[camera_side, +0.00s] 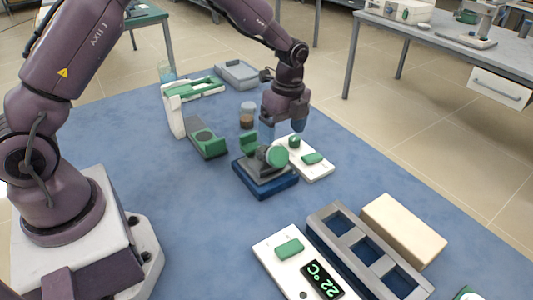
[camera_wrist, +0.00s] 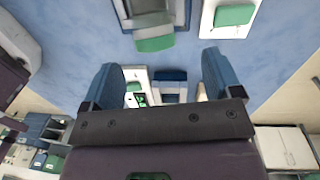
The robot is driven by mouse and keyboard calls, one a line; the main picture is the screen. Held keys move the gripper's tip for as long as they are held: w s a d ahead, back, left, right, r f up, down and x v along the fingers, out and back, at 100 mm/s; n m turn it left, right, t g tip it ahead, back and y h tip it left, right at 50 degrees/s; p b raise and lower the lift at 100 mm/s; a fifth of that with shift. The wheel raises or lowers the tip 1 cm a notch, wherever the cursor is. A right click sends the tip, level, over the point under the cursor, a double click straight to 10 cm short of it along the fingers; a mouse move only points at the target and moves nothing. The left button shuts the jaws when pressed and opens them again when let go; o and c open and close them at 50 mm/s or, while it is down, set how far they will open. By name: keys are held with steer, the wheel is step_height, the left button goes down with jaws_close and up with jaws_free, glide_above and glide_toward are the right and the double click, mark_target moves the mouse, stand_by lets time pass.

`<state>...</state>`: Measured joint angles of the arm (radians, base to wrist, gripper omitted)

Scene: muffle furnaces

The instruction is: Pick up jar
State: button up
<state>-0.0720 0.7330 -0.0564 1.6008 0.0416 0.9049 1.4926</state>
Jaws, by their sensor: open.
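A small glass jar (camera_side: 247,119) with brown contents and a pale top stands upright on the blue table in the side view, just left of my gripper. I cannot make out the jar in the wrist view. My gripper (camera_side: 283,128) is above the table, its two blue fingers pointing down. In the wrist view my gripper (camera_wrist: 159,78) has its fingers spread wide with nothing held between them. The gripper appears apart from the jar.
A dark device with green parts on a blue base (camera_side: 265,188) sits below my gripper. A white device (camera_side: 318,171) is right of it. A green-and-grey instrument (camera_side: 205,139) stands left of the jar. A grey rack (camera_side: 385,262) and beige block (camera_side: 402,230) lie front right.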

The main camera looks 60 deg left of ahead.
mark_target(279, 147)
steer(key=f, duration=0.3)
steer(key=s+f, duration=0.1)
steer(key=f, duration=0.1)
steer(key=shift+s+d+f, duration=0.15)
steer(key=shift+d+f, duration=0.05)
steer(key=shift+f, duration=0.75)
steer(key=c, duration=1.1)
